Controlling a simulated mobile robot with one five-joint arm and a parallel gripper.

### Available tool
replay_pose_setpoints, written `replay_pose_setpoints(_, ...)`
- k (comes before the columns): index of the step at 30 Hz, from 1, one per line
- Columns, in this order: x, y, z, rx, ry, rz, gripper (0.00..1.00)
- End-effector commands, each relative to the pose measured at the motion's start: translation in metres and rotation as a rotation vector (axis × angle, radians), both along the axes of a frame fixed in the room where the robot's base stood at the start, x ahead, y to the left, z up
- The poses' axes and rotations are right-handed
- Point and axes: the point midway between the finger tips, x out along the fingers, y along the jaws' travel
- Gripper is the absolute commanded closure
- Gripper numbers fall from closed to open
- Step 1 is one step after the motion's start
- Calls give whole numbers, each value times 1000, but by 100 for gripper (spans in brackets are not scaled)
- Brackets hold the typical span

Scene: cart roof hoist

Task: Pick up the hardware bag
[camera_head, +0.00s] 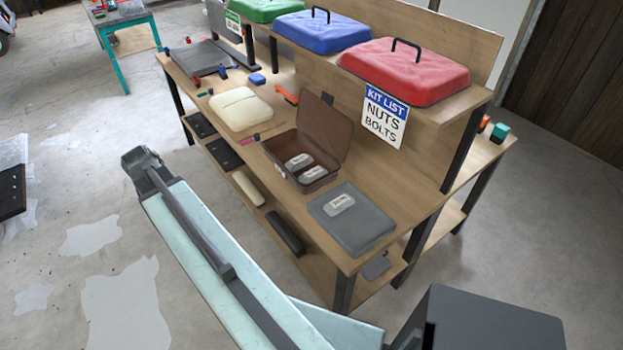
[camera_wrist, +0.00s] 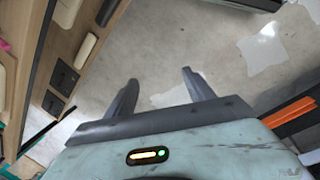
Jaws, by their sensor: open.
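A small pale packet with a label (camera_head: 339,204), which looks like a hardware bag, lies on a dark grey flat tray (camera_head: 352,236) at the near end of the wooden bench. Similar pale packets (camera_head: 299,161) lie inside an open brown box (camera_head: 285,176) behind it; their labels are too small to read. My gripper (camera_wrist: 160,88) is open and empty in the wrist view, over bare floor. In the head view the arm's dark end (camera_head: 140,162) is off the bench's left side, well apart from the packets. No packet shows in the wrist view.
The brown box's lid stands up. A red lidded case (camera_head: 403,72) sits on the raised shelf with a "KIT LIST NUTS BOLTS" sign (camera_head: 384,117). A lower shelf (camera_wrist: 62,60) holds dark items.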

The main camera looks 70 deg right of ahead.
Motion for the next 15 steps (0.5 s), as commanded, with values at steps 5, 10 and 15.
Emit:
replay_pose_setpoints(5, -101, -190, -11, -95, 126, 233, 38)
replay_pose_setpoints(10, -214, -300, -12, -121, 269, 431, 38)
replay_pose_setpoints(15, -274, -340, -12, -116, 342, 528, 38)
